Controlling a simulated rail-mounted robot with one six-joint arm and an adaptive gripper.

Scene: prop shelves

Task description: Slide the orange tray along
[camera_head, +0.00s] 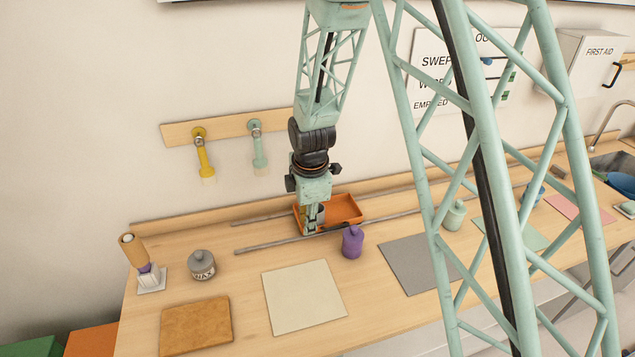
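The orange tray (346,207) sits towards the back of the wooden bench, between or on two thin grey rails. Its left end is partly hidden by my gripper. My gripper (311,229) points down at the tray's left end, with its fingers near the front left corner. Whether the fingers touch the tray or hold its wall cannot be told. A small grey round thing (320,211) shows behind the fingers, at the left part of the tray. The front rail (262,247) runs left and right past the tray.
A purple bottle (352,242) stands just in front of the front rail, close to the tray. A grey jar (202,265) stands left. A cream mat (303,296), a grey mat (405,262) and a brown board (196,325) lie in front. A green bottle (454,214) stands right.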

